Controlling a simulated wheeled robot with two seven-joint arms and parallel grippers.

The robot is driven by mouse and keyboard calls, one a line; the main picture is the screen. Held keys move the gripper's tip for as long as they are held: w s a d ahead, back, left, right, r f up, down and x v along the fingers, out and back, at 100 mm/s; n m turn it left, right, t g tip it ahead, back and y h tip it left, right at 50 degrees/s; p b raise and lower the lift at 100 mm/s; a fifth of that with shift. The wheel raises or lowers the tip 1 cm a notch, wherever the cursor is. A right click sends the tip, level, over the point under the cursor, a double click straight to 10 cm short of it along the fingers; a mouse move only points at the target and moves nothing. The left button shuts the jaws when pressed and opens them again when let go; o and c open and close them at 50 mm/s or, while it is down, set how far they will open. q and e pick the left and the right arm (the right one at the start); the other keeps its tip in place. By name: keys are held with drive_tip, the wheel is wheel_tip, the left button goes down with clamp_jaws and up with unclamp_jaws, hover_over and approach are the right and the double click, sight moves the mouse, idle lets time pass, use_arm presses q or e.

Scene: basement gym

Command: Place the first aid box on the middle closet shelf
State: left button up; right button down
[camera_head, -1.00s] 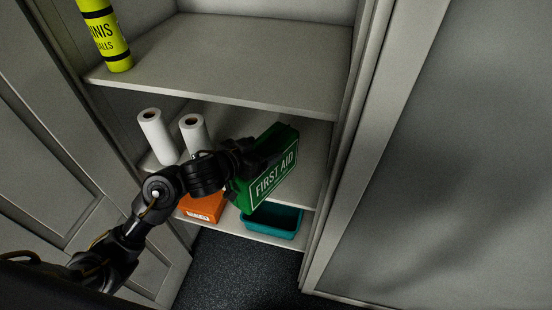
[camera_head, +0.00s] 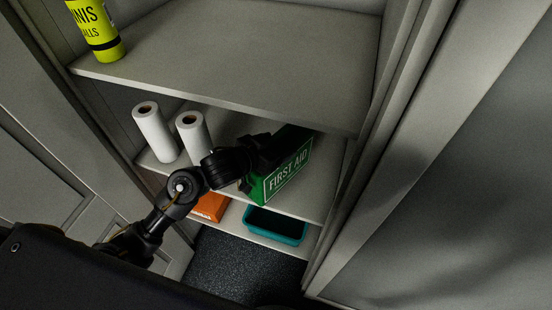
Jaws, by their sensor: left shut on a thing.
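The green first aid box (camera_head: 287,172), with a white "FIRST AID" label, is at the middle closet shelf (camera_head: 317,208), right of the paper rolls. It is tilted in the picture. I cannot tell whether its underside touches the shelf. My left gripper (camera_head: 272,150) reaches in from the left and is shut on the box at its upper left side; its fingertips are hard to make out against the dark. My right gripper is not in view.
Two white paper rolls (camera_head: 154,133) stand on the middle shelf at left. The upper shelf (camera_head: 240,60) overhangs, with a yellow tennis ball can (camera_head: 97,31). An orange box (camera_head: 210,208) and a teal bin (camera_head: 275,226) are on the bottom shelf. Closet doors flank both sides.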

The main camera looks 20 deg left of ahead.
use_arm(q)
drive_tip(key=shift+s, duration=0.3)
wheel_tip(320, 180, down, 3)
drive_tip(key=shift+f, duration=0.15)
drive_tip(key=o, duration=1.9)
drive_tip(key=shift+s+f, duration=0.1)
drive_tip(key=shift+c, duration=0.2)
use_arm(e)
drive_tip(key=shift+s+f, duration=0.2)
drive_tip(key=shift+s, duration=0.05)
use_arm(q)
drive_tip(key=v, duration=1.2)
drive_tip(key=shift+b, duration=0.35)
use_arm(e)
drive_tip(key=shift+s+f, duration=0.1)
use_arm(q)
drive_tip(key=shift+s+f, duration=0.1)
drive_tip(key=shift+s, duration=0.05)
